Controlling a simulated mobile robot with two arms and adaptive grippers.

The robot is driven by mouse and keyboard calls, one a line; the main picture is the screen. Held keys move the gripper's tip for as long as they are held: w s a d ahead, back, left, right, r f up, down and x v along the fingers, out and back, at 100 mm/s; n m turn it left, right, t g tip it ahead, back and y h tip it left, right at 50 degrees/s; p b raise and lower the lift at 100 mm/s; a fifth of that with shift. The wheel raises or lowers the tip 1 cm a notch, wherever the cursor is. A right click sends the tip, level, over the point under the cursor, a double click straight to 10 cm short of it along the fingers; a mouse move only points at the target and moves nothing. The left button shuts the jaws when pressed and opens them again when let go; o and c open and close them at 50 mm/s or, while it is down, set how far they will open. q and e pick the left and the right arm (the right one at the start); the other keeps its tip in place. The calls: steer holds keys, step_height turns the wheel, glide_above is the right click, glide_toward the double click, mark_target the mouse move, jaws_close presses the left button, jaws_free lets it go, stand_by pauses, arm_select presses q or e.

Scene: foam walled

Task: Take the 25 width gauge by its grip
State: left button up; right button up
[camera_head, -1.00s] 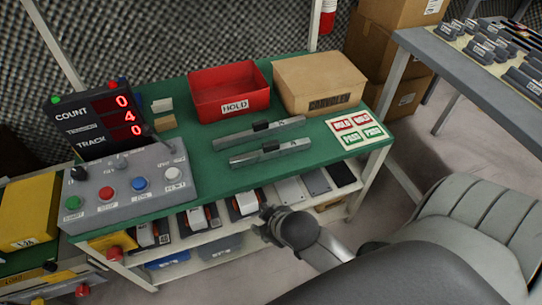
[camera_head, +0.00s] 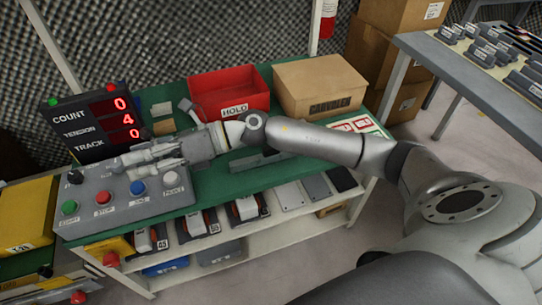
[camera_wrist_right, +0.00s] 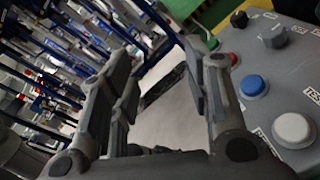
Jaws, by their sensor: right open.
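Two grey metal bars with black grips lie on the green bench top (camera_head: 225,188); my right arm now covers most of them. Part of the nearer bar (camera_head: 262,160) shows below my forearm. The farther bar is hidden, and I cannot read a 25 on either. My right gripper (camera_head: 125,161) is above the control box at the bench's left, well left of the bars. In the right wrist view (camera_wrist_right: 160,65) its fingers are spread with nothing between them. My left gripper is not in view.
The control box (camera_head: 190,190) with buttons and knobs lies under my right gripper. Behind are a counter display (camera_head: 95,125), a red HOLD bin (camera_head: 225,88) and a cardboard box (camera_head: 320,85). A label sheet (camera_head: 368,124) is partly covered by my arm. Shelves below hold several items.

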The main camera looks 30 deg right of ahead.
steer(key=d+f+n+g+h, duration=0.3)
steer(key=d+f+n+h, duration=0.15)
steer(key=d, duration=0.25)
steer(key=n+g+h, duration=0.1)
steer(key=n+h, duration=0.2)
steer(key=h, duration=0.7)
glide_toward(271, 154)
steer(key=f, duration=0.2)
steer(key=f+b, duration=0.1)
steer(key=shift+w+d+f+m+g, duration=0.1)
steer(key=shift+w+f+m+g, duration=0.1)
steer(key=shift+w+m+g, duration=0.15)
steer(key=f, duration=0.3)
steer(key=w+a+f, duration=0.1)
steer(key=f, duration=0.1)
steer(key=shift+f+b, duration=0.3)
steer(key=shift+f, duration=0.25)
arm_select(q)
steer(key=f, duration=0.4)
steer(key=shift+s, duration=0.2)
arm_select(e)
steer(key=shift+c, duration=0.2)
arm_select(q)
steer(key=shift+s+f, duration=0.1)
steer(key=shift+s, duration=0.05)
arm_select(e)
jaws_close()
